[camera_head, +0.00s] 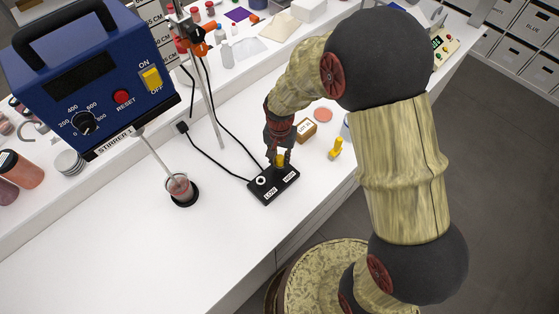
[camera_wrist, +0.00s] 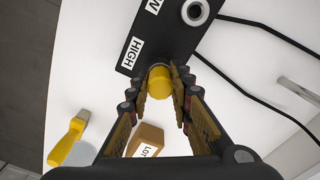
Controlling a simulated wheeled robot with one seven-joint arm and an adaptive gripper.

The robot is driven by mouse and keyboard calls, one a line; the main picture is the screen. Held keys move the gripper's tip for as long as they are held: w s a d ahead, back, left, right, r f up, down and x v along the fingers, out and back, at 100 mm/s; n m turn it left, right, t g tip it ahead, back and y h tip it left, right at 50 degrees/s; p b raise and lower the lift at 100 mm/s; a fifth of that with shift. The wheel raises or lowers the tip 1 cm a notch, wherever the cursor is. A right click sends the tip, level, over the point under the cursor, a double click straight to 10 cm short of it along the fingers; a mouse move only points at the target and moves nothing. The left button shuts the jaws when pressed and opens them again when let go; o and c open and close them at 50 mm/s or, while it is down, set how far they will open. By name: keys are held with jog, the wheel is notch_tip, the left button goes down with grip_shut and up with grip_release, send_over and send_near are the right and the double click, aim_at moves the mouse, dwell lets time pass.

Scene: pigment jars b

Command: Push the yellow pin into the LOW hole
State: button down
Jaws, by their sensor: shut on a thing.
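The yellow pin (camera_head: 280,161) is between the fingers of my gripper (camera_head: 279,164), at the HIGH end of a black block (camera_head: 258,195). In the wrist view the pin's round yellow body (camera_wrist: 160,82) sits between the two fingertips (camera_wrist: 163,88), beside the HIGH label (camera_wrist: 132,52). I cannot tell whether its lower end is in the HIGH hole or just above it. The LOW hole (camera_head: 262,181) has a pale ring and looks empty; its ring also shows in the wrist view (camera_wrist: 196,12).
Black cables (camera_head: 222,161) run to the block from the left. A beaker (camera_head: 180,188) under the stirrer (camera_head: 90,75) stands left. The bench in front is clear.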

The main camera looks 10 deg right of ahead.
aim_at(280, 157)
jog(key=shift+r+p, duration=0.6)
jog(key=shift+r, duration=0.3)
dwell(0.7)
jog(key=shift+r+p, duration=1.8)
jog(key=shift+r, duration=0.85)
jog(key=s+a+r+m+p, duration=0.2)
jog(key=s+a+m+p, duration=0.3)
jog(key=a+m, duration=0.1)
jog(key=shift+a+r+p, duration=0.15)
jog(key=shift+a+p, duration=0.2)
jog(key=shift+a, duration=0.4)
